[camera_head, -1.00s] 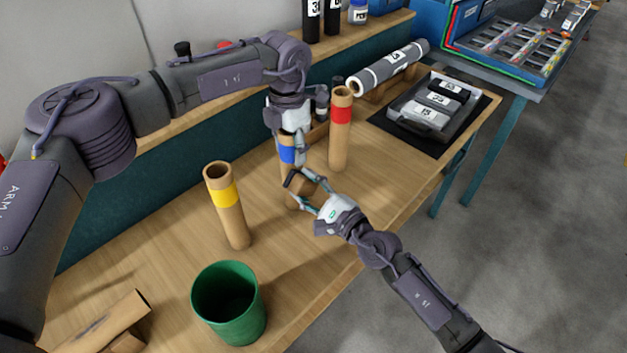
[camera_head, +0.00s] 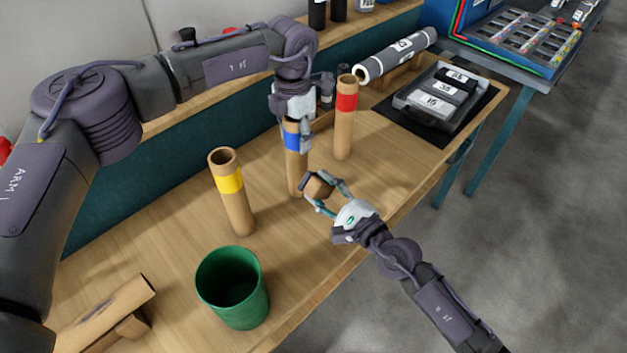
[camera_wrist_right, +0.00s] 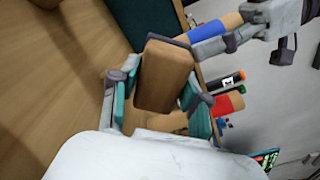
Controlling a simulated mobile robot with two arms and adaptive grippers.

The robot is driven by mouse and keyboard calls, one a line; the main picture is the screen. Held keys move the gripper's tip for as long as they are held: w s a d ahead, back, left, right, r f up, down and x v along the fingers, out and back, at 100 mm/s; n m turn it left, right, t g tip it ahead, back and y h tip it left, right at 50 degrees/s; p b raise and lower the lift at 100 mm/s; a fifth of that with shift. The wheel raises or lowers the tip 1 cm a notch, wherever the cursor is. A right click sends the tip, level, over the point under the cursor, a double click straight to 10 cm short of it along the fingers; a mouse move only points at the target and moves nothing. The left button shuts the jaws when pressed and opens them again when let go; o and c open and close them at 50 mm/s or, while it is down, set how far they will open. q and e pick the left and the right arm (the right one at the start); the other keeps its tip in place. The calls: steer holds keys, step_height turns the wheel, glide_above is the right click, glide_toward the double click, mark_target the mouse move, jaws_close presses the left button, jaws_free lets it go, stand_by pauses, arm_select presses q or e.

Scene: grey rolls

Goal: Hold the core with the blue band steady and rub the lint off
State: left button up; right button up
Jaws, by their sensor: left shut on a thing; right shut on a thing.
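The core with the blue band (camera_head: 297,172) stands upright on the table. My left gripper (camera_head: 297,122) is shut on its upper end, by the blue band. My right gripper (camera_head: 322,192) is shut on a brown block (camera_head: 317,185), in front and to the right of the core's lower part. In the right wrist view the block (camera_wrist_right: 165,75) sits between the teal fingers, with the blue band (camera_wrist_right: 213,30) and my left gripper (camera_wrist_right: 262,22) beyond it. I cannot tell whether block and core touch. No lint can be made out.
A yellow-banded core (camera_head: 233,195) and a green bin (camera_head: 232,288) stand to the left. A red-banded core (camera_head: 344,125) stands close on the right. The table's front edge is near my right gripper.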

arm_select(q)
steer(key=shift+f, duration=0.1)
arm_select(e)
steer(key=shift+s+d, duration=0.5)
steer(key=shift+s, duration=0.05)
steer(key=shift+v, duration=1.5)
arm_select(q)
steer(key=o, duration=1.3)
arm_select(e)
steer(key=shift+w, duration=0.1)
